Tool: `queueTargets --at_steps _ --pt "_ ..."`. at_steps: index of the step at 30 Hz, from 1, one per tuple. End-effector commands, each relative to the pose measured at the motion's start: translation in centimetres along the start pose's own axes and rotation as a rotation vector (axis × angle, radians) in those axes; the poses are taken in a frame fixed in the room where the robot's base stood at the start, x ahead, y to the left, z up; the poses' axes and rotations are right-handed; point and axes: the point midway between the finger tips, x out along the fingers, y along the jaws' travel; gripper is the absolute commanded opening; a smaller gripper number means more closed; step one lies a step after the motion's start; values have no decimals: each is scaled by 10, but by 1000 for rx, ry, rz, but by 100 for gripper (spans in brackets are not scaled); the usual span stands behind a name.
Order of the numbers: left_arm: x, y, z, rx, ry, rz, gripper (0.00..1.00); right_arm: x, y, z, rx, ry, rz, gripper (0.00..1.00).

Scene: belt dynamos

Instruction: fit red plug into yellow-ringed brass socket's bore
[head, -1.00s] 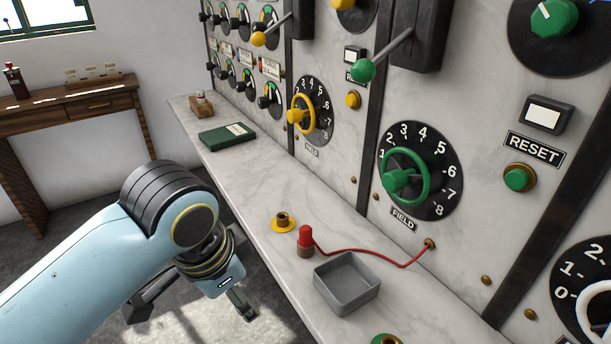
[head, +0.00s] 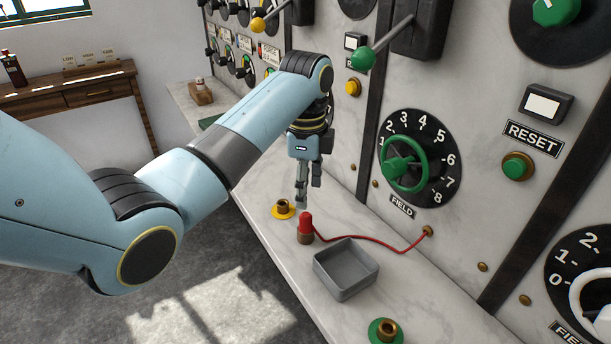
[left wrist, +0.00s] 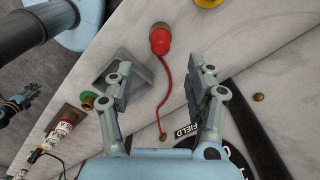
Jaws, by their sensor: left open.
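The red plug (head: 305,223) stands upright on the marble shelf, with a brown lower end and a red cord running to the panel. It also shows in the left wrist view (left wrist: 160,40), beyond the fingertips. The yellow-ringed brass socket (head: 283,208) is just behind and left of the plug. My left gripper (head: 305,205) is open and empty, pointing down above the shelf near the plug and socket. My right gripper cannot be identified in the head view.
A grey open tray (head: 346,268) sits right of the plug. A green-ringed brass socket (head: 386,331) is at the shelf's near end. The panel with its green handwheel (head: 405,170) rises behind the shelf. The red cord (head: 380,249) crosses behind the tray.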

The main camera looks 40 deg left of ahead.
Motion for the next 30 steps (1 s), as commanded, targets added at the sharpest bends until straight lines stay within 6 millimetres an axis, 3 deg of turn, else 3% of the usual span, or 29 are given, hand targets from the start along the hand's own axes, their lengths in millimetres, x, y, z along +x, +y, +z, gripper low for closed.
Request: queueTargets --at_steps 6,12,25,30 --pt "44 1 0 -3 -2 3 55 -2 2 0 -1 -1 2 40" --pt "72 1 0 -3 -1 1 55 -2 4 1 -2 -1 5 40" --pt "82 0 0 -2 0 -2 55 -2 5 1 -3 -1 6 40" --pt "82 0 0 -3 0 -2 33 -2 5 1 -3 -1 6 40"
